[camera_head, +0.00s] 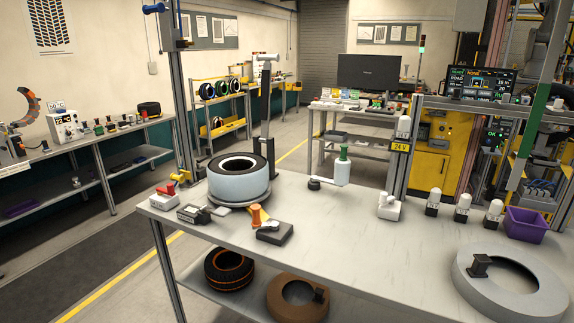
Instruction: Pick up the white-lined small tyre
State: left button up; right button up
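A black tyre (238,161) with a white inner ring sits in a pale blue-white round holder (240,187) at the left of the grey table. The holder stands on a round base. An upright post with a clamp head (266,60) rises just behind it. Several small tyres with coloured rims hang on the yellow rack (222,87) at the back; they are too small to tell which is white-lined. A black tyre with orange lines (229,269) lies on the shelf below the table. Neither of my grippers is in view.
A large grey ring (498,285) lies at the right front, near a purple bin (526,223). The table's middle is clear. A brown ring (296,300) lies below.

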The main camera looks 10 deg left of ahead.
aim_at(233, 177)
jog(key=i+j+z, duration=0.1)
jog(key=j, duration=0.5)
jog(key=i+j+z, duration=0.1)
jog(key=j, duration=0.45)
jog(key=i+j+z, duration=0.1)
jog(key=j, duration=0.5)
jog(key=i+j+z, duration=0.1)
jog(key=j, duration=0.55)
jog(key=i, duration=0.1)
